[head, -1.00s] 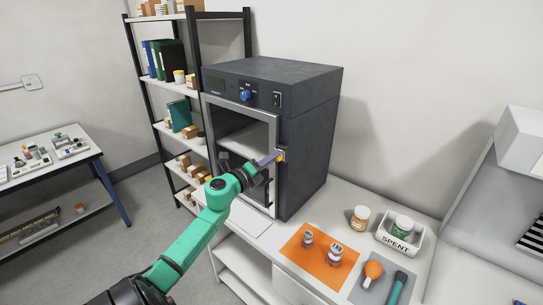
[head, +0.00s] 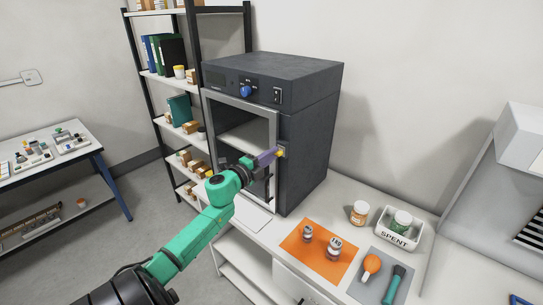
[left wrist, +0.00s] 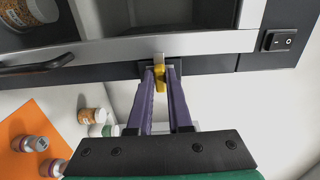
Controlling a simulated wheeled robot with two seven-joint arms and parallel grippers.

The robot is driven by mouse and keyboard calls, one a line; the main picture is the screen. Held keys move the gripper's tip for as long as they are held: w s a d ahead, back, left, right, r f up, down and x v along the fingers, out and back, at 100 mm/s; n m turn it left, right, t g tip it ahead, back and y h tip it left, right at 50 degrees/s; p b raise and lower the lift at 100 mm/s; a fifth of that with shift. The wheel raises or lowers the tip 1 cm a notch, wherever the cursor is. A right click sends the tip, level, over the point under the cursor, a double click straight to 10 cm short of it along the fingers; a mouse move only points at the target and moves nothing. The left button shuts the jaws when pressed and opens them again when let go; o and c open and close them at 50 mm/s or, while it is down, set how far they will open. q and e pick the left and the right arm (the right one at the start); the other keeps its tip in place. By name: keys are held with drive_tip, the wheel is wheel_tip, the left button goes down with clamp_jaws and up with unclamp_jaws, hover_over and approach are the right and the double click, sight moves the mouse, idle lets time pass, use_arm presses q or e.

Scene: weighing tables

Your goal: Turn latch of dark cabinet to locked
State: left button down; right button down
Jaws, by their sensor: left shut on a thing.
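The dark cabinet (head: 310,140) stands on the white bench, with a grey-framed door (head: 241,97) on its front. Its yellow latch (head: 281,153) is at the door's right edge. In the left wrist view the latch (left wrist: 157,72) shows between the purple fingertips, beside a small metal tab on the door frame. My left gripper (head: 275,154) is shut on the latch; it also shows in the left wrist view (left wrist: 159,76). The fingers hide part of the latch, and I cannot tell its exact angle. My right gripper is in neither view.
A dark door handle (left wrist: 35,65) lies near the latch. A blue knob (head: 246,91) and a rocker switch (head: 277,95) are on the cabinet's panel. An orange mat (head: 292,250) with jars and a SPENT tray (head: 399,240) are to the right. A shelf rack (head: 190,60) stands behind.

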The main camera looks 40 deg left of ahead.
use_arm(q)
drive_tip(key=c, duration=0.8)
unclamp_jaws()
drive_tip(key=shift+c, duration=0.2)
drive_tip(key=s+b, duration=0.3)
drive_tip(key=s, duration=1.1)
drive_tip(key=shift+s+d+b, duration=0.15)
drive_tip(key=shift+s+b, duration=0.15)
drive_tip(key=shift+s, duration=0.05)
